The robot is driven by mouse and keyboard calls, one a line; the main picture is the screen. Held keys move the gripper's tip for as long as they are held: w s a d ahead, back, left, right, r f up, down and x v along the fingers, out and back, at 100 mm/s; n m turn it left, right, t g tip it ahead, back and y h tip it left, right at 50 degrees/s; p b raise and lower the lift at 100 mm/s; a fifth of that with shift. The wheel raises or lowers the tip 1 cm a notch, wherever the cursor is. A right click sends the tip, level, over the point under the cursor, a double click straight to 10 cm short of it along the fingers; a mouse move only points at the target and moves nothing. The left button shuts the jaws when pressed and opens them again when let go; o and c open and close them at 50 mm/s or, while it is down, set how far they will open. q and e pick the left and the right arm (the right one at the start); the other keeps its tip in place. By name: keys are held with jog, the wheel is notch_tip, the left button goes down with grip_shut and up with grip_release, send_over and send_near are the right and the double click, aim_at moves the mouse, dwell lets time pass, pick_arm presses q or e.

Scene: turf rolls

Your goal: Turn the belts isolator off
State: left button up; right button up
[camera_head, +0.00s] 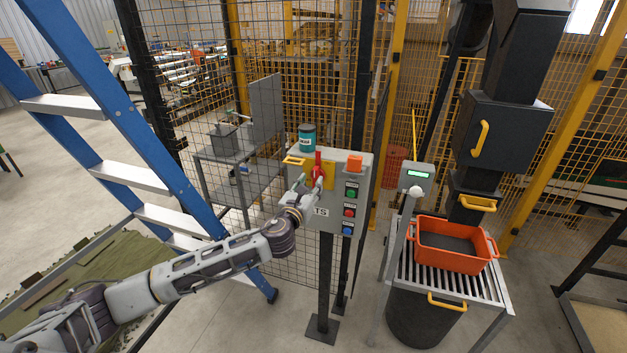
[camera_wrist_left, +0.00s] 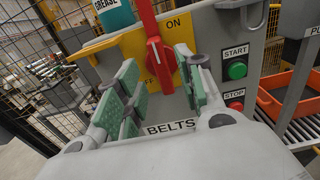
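The belts isolator is a red rotary handle (camera_wrist_left: 152,40) on a yellow plate (camera_wrist_left: 178,28) marked ON and OFF, above a BELTS label (camera_wrist_left: 171,127). In the left wrist view the handle points up with a slight tilt. It also shows in the head view (camera_head: 318,163) on the grey control box (camera_head: 350,177). My left gripper (camera_wrist_left: 160,92) is open, its green-padded fingers on either side of the handle's lower part. I cannot tell whether they touch it. In the head view my left gripper (camera_head: 309,188) partly hides the plate and label. My right gripper is not in view.
Green START (camera_wrist_left: 236,70) and red STOP (camera_wrist_left: 236,106) buttons sit right of the isolator. A GREASE tin (camera_head: 307,138) stands on top of the box. A blue ladder (camera_head: 125,125) is at the left. An orange crate (camera_head: 452,258) rests on rollers at the right.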

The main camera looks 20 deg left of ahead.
aim_at(314, 179)
pick_arm(q)
jog(key=shift+w, duration=1.7)
jog(key=shift+c, duration=0.3)
grip_shut()
